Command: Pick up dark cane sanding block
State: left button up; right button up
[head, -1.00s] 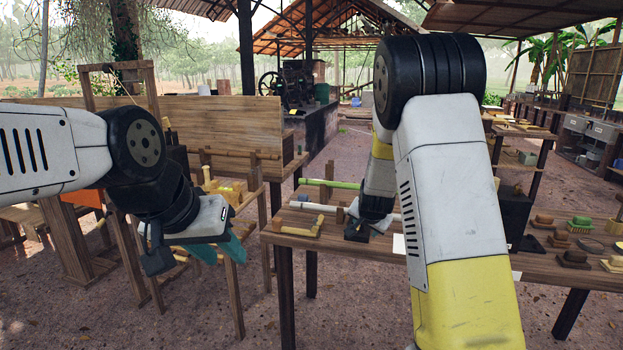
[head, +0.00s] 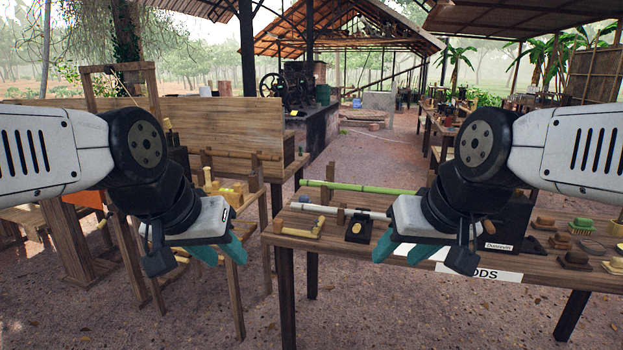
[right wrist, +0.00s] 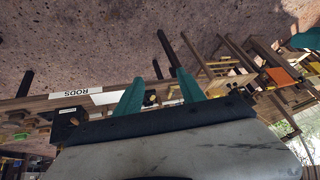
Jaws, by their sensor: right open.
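Several small sanding blocks with handles sit on the right end of the wooden bench (head: 470,290) in the head view. A dark brown one (head: 575,259) lies near the front; other brown ones (head: 546,221) stand farther back. I cannot tell for sure which is the dark cane one. My right gripper (head: 403,250) is open and empty, over the front of the bench, well left of the blocks. Its teal fingers stand apart in the right wrist view (right wrist: 159,92). My left gripper (head: 220,251) is open and empty, left of the bench.
A green rod (head: 365,187) and a pale rod lie at the bench's back left. A small black stand (head: 359,228) and an L-shaped wooden piece (head: 303,229) are on its left part. A dark labelled box (head: 497,238) stands between my right gripper and the blocks.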

aim_at(572, 261)
jog(key=z, duration=1.75)
jog(key=i+l, duration=0.2)
jog(key=i, duration=0.3)
jog(key=i+l, duration=0.25)
jog(key=i, duration=0.2)
jog(key=i+l, duration=0.2)
jog(key=i, duration=0.3)
jog(key=i+l, duration=0.25)
jog(key=i, duration=0.2)
jog(key=j+u, duration=0.05)
